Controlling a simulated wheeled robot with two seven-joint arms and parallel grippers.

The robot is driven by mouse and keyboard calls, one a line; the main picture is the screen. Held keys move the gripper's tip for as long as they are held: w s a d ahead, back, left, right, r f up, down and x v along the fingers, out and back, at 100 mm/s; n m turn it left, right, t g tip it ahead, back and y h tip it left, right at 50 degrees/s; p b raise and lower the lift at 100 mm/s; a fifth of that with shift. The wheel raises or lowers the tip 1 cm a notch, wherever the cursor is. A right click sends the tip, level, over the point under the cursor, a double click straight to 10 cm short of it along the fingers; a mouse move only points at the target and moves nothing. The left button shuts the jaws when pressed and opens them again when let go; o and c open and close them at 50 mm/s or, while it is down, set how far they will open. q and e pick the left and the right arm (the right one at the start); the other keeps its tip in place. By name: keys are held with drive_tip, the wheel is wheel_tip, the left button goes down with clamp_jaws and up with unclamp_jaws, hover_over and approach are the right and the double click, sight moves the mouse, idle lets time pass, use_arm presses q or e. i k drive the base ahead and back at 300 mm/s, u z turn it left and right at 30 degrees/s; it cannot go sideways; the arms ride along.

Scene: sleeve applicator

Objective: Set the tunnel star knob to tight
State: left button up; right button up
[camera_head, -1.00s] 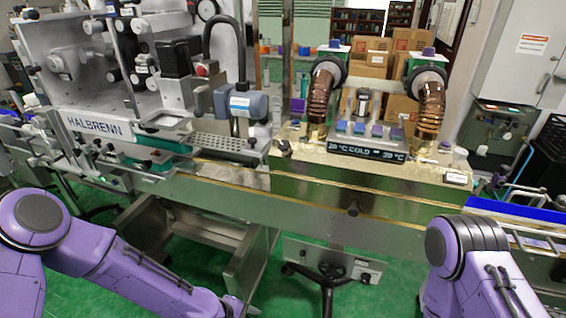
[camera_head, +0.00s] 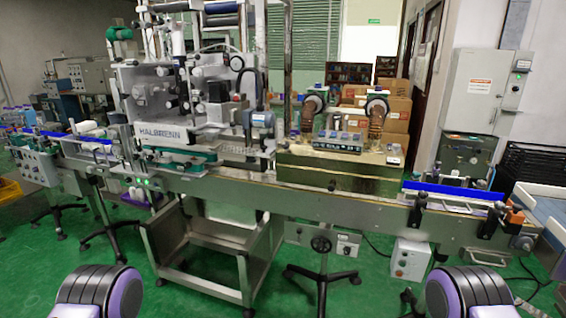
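The heat tunnel (camera_head: 335,170) is a brass-coloured box on the conveyor with two brown ribbed ducts and a small display on top. A small dark knob (camera_head: 332,185) sits on its front lower side; it is too small to tell its shape or setting. A black handwheel (camera_head: 321,244) is on the stand below the conveyor. I cannot tell for certain which of these is the star knob. Neither of my grippers is in view; only purple parts of my arms show at the bottom left and bottom right, well short of the machine.
The long conveyor (camera_head: 390,210) runs across the view. The labelling machine marked HALBRENN (camera_head: 158,135) stands left of the tunnel. A grey control box (camera_head: 410,259) and cables are below right. Open green floor (camera_head: 205,298) lies in front.

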sight(285, 145)
drive_tip(key=u, duration=0.85)
drive_tip(key=i, duration=1.3)
drive_tip(key=z, duration=0.2)
